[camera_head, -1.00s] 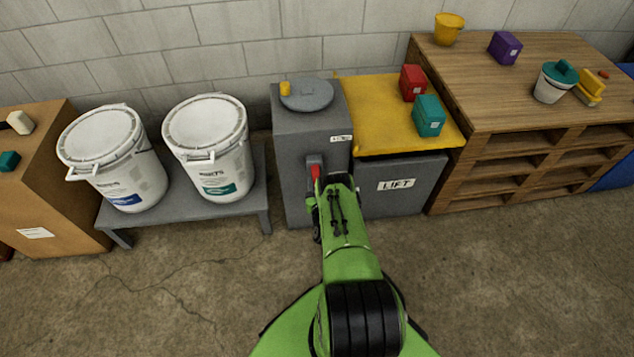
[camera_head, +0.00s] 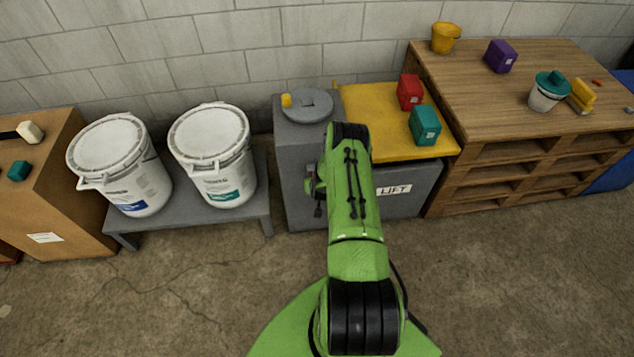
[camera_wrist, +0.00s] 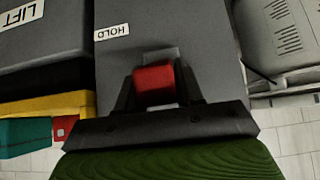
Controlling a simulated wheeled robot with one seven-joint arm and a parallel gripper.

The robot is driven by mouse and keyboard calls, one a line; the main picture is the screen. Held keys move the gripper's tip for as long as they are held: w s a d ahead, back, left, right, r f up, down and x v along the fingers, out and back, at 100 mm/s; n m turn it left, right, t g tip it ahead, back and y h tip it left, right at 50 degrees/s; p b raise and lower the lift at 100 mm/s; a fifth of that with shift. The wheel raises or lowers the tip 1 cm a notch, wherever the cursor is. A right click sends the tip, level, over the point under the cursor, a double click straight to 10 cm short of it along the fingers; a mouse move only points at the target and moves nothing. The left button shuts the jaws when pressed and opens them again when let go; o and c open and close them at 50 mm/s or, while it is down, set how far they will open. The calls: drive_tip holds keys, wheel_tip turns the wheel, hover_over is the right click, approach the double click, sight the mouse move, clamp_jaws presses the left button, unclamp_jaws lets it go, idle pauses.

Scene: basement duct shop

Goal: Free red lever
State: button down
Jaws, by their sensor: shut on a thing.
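The red lever (camera_wrist: 154,84) is on the front of the grey cabinet (camera_head: 297,152). In the wrist view, it stands between the two dark fingers of my gripper (camera_wrist: 157,78), which is shut on it. A pale grey plate shows just behind the lever. In the head view, my green arm hides the lever, and only part of my gripper (camera_head: 315,183) shows at the cabinet's front.
A LIFT-labelled grey box with a yellow top (camera_head: 378,150) adjoins the cabinet, carrying a red box (camera_head: 409,92) and teal box (camera_head: 425,125). Two white buckets (camera_head: 213,155) stand on a low grey bench (camera_head: 186,222) to the left. A pallet table (camera_head: 490,112) is at right. The floor in front is clear.

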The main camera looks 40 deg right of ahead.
drive_tip(key=shift+w+d+r+g, duration=0.1)
drive_tip(key=shift+w+r+g, duration=0.1)
drive_tip(key=shift+g, duration=0.1)
drive_tip(key=c, duration=0.8)
unclamp_jaws()
drive_tip(key=shift+s, duration=0.1)
drive_tip(key=p+v, duration=0.4)
drive_tip(key=v, duration=1.1)
drive_tip(key=shift+s+r+p, duration=0.25)
drive_tip(key=shift+p, duration=0.1)
